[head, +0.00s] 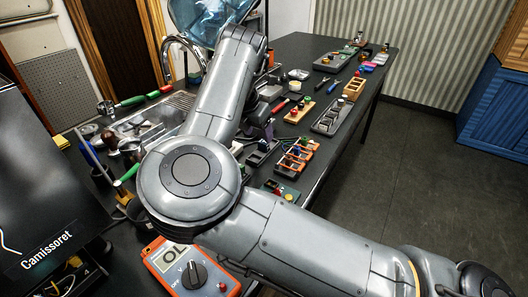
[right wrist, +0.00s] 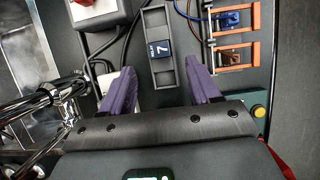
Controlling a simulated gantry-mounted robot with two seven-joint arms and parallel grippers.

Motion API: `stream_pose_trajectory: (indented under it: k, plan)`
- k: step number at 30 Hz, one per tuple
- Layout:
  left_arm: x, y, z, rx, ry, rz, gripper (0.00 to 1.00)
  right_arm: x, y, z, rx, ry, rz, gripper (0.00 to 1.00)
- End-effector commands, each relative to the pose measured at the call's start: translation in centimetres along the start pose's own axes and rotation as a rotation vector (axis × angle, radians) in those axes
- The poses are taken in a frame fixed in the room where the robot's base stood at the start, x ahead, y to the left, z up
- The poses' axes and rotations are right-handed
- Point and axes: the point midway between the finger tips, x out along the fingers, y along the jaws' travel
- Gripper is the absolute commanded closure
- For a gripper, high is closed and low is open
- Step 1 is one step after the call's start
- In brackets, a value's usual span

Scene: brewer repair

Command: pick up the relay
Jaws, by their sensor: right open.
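The relay (right wrist: 160,48) is a small dark blue block with a white label and the number 7. It sits in a narrow grey holder (right wrist: 163,83). My right gripper (right wrist: 160,67) is open, with its two purple fingers apart. In the right wrist view the fingertips lie on either side of the holder, just below the relay in the picture. Nothing is between the fingers in its grip. In the head view my right arm hides much of the bench, and only a bit of purple finger shows beside it. My left gripper is not in view.
An orange rack (right wrist: 232,38) with blue and brown parts stands right of the holder. A white and grey box (right wrist: 97,12) and black cables lie to its left. Chrome tubing (right wrist: 50,100) is at far left. A multimeter (head: 190,270) lies at the bench front.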

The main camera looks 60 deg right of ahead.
Motion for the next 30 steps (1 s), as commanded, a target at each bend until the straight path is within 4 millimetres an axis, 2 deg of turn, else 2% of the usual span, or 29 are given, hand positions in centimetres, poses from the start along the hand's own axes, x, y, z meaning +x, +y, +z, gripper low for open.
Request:
stream_pose_trajectory:
  k: [7, 13, 18, 26, 30]
  plan:
    - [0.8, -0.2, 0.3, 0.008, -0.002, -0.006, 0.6, 1.6, 0.0, -0.1, 0.0, 0.0, 0.0, 0.38]
    - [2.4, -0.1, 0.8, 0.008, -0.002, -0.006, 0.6, 4.2, -0.1, -0.4, 0.001, 0.0, -0.001, 0.38]
    - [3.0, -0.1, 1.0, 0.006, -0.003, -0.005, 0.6, 5.8, -0.1, -0.2, 0.0, -0.002, 0.001, 0.38]
    - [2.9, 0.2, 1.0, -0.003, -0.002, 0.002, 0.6, 5.8, -0.1, -0.1, 0.0, -0.002, 0.001, 0.38]
    - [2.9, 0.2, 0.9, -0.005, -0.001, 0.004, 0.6, 5.8, -0.1, -0.1, 0.0, -0.002, 0.001, 0.6]
